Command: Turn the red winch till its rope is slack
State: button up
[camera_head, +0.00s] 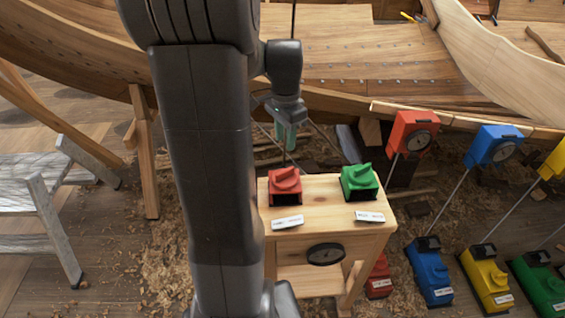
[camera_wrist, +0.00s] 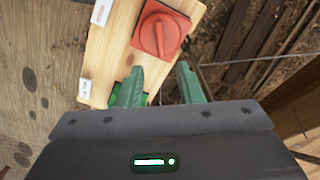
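The red winch (camera_head: 285,181), a box with a red turning handle on top, sits on the left of a wooden stand (camera_head: 318,212). The green winch (camera_head: 359,182) sits to its right. My gripper (camera_head: 286,138) hangs above and behind the red winch, apart from it. In the wrist view, my gripper (camera_wrist: 160,69) has its two green fingers spread with nothing between them. The red winch (camera_wrist: 160,33) shows beyond the fingertips, its handle pointing roughly along the view. The green winch is partly hidden behind the left finger. Whether the red winch's rope is taut cannot be told.
White labels (camera_head: 287,222) lie before the winches. A black dial (camera_head: 325,254) is on the stand's front. Red (camera_head: 413,133) and blue (camera_head: 493,146) gauge boxes stand to the right, with lines running down. The wooden hull (camera_head: 370,62) lies behind; a grey trestle (camera_head: 40,190) stands left.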

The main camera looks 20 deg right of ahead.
aim_at(285, 170)
notch_tip(285, 170, down, 12)
jog(key=shift+r, duration=0.1)
dwell(0.4)
grip_shut()
